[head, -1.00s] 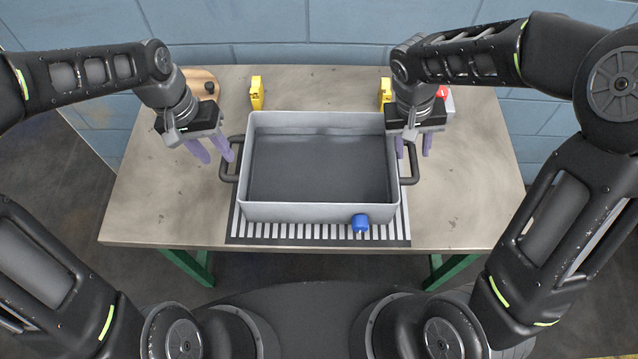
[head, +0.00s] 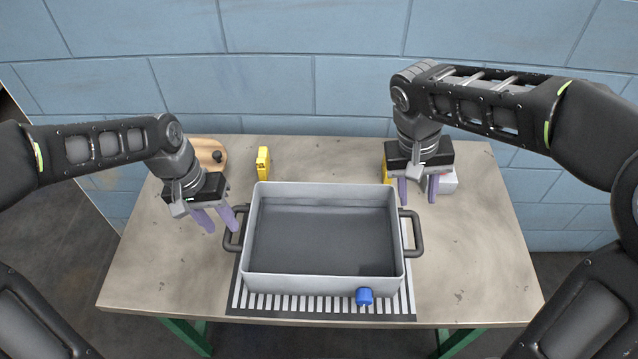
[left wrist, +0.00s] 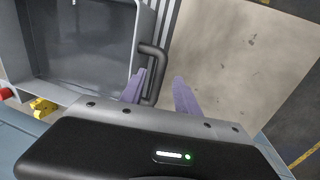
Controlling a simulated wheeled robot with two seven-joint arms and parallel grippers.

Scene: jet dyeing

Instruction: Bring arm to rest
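The grey rectangular tub (head: 328,285) sits on the table with a dark bar handle on each side. My left gripper (head: 216,219) is open just beside the left handle (head: 232,238). In the left wrist view my left gripper's fingers (left wrist: 160,92) are apart, and the handle (left wrist: 153,62) shows close to the left finger; whether they touch is unclear. My right gripper (head: 419,190) is open and empty, pointing down over the table's back right, behind and clear of the right handle (head: 417,233).
The tub stands on a striped grate (head: 290,303), with a blue knob (head: 364,296) at its front. A yellow object (head: 263,163) and a wooden board (head: 208,152) are at the back left. A pale box (head: 446,182) is partly hidden behind my right gripper. The table's right side is clear.

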